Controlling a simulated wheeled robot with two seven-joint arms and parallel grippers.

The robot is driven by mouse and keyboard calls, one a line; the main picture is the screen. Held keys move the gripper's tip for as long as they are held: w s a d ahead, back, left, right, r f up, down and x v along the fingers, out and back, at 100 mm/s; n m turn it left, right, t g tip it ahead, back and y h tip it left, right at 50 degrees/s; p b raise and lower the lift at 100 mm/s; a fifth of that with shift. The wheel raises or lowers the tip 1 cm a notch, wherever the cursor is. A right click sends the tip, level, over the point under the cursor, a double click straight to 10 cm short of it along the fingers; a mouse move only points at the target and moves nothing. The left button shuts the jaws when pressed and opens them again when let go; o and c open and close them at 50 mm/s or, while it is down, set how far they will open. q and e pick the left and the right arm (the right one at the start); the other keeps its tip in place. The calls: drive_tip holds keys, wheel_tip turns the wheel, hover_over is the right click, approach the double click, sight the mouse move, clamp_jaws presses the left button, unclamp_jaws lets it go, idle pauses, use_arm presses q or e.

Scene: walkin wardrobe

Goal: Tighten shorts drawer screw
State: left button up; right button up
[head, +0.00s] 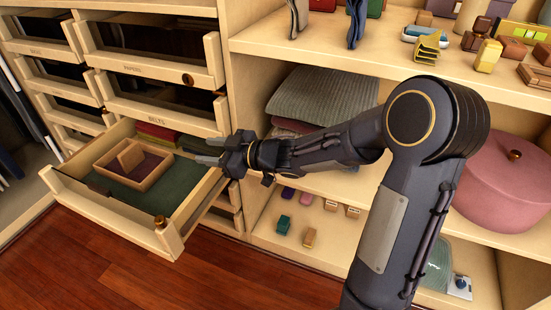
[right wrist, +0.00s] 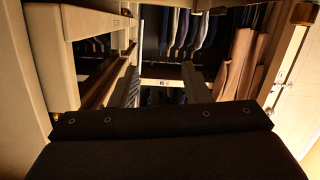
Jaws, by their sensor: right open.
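A light wooden drawer (head: 108,212) stands pulled out at the lower left; I cannot read a shorts label on it. A brass screw or knob (head: 160,221) sits at the right end of its front. Inside are a green cloth (head: 190,178), a wooden box (head: 105,172) with a divider and folded red cloth. My right gripper (head: 203,151) hangs over the drawer's right rear side, fingers pointing left, apart from the screw. In the right wrist view its two fingers stand apart with nothing between them (right wrist: 162,75). My left gripper is not in view.
Shelves at right hold folded grey cloth (head: 325,100), a pink round box (head: 505,180) and small items. The wooden floor (head: 90,270) in front is clear.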

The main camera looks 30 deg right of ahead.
drive_tip(key=s+d+r+m+t+h, duration=0.2)
drive_tip(key=s+d+r+m+h, duration=0.1)
drive_tip(key=d+m+h, duration=0.3)
drive_tip(key=s+d+f+m+g+h, duration=0.1)
drive_tip(key=s+d+m+g+h, duration=0.2)
drive_tip(key=s, duration=0.6)
drive_tip(key=shift+d+f+m, duration=0.35)
drive_tip(key=shift+d+m, duration=0.35)
drive_tip(key=shift+d, duration=0.15)
drive_tip(key=shift+o, duration=0.3)
